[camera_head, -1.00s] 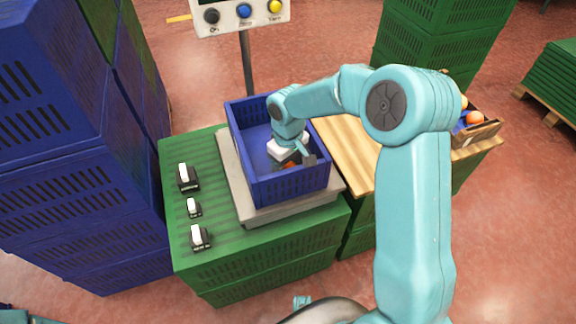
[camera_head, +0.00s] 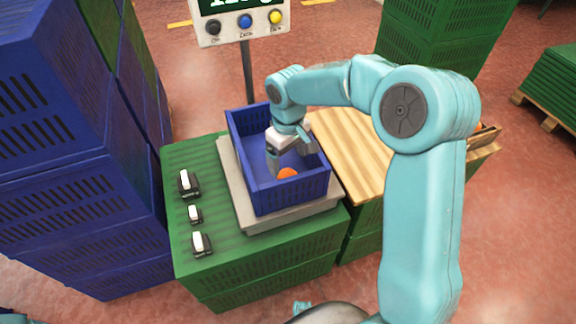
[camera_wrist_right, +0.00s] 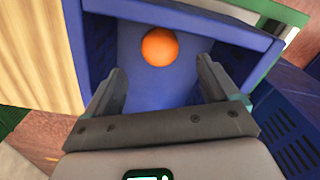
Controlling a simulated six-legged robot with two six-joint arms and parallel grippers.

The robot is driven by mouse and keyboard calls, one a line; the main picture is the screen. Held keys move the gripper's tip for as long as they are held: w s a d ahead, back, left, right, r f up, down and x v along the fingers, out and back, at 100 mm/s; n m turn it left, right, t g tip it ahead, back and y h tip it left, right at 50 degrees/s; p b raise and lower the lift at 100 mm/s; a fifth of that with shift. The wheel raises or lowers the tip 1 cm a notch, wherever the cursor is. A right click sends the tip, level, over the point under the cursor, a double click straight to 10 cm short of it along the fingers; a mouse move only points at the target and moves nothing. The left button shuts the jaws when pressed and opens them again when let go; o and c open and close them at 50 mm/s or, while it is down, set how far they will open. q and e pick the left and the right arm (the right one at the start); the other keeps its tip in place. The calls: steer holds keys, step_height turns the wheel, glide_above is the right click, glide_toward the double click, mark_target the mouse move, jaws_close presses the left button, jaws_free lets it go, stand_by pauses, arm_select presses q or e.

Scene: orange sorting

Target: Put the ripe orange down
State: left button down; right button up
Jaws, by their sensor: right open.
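The ripe orange (camera_head: 287,172) lies inside the blue crate (camera_head: 290,193), near its front wall in the head view. In the right wrist view the orange (camera_wrist_right: 159,47) rests on the crate's blue floor, beyond my fingertips and apart from them. My right gripper (camera_head: 290,158) is over the crate, just above and behind the orange. In the right wrist view my right gripper (camera_wrist_right: 160,78) is open, with nothing between its two fingers. My left gripper is not in view.
The crate stands on a grey scale (camera_head: 258,222) with a display (camera_head: 240,22) on a post. A wooden board (camera_head: 345,150) lies to the right. Tall blue crates (camera_head: 50,170) stand at left.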

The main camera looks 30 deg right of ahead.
mark_target(289, 173)
step_height(289, 173, up, 5)
steer(key=shift+p, duration=0.4)
steer(key=shift+s+f, duration=0.1)
stand_by(2.4)
